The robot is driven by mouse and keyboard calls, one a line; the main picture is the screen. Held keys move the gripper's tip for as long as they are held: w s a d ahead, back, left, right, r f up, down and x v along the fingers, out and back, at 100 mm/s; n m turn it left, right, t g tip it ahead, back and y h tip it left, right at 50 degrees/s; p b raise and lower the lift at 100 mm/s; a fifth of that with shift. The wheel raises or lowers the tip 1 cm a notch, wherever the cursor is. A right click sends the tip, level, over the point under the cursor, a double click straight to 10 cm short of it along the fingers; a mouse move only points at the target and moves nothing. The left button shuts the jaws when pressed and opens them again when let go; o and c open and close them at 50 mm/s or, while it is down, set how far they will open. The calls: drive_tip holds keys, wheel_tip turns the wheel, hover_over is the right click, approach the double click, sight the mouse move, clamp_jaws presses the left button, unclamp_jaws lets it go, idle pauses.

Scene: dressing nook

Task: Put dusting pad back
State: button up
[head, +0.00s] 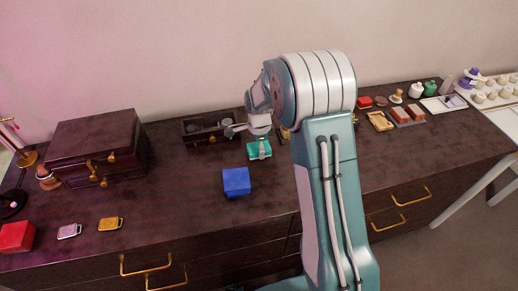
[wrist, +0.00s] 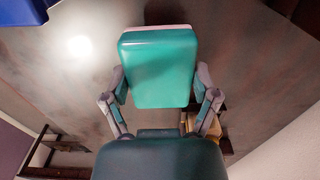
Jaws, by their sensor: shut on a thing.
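The dusting pad seems to be the teal block (head: 259,150) with a pale edge; it also fills the middle of the wrist view (wrist: 158,68). My gripper (head: 260,143) is shut on it, with one finger on each side in the wrist view (wrist: 158,88). It holds the pad over the dark dresser top (head: 185,190), behind the blue box (head: 236,181). I cannot tell whether the pad touches the surface. A dark open tray (head: 207,139) with small grey things in it stands to the left, behind the pad.
A dark lidded case (head: 95,148) with gold clasps stands at the left. A red box (head: 16,237) and two small cases (head: 110,224) lie at the front left. The dresser top left of the blue box is clear.

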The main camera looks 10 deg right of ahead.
drive_tip(key=shift+f, duration=0.7)
drive_tip(key=shift+f, duration=0.1)
drive_tip(key=o, duration=1)
drive_tip(key=shift+o, duration=0.2)
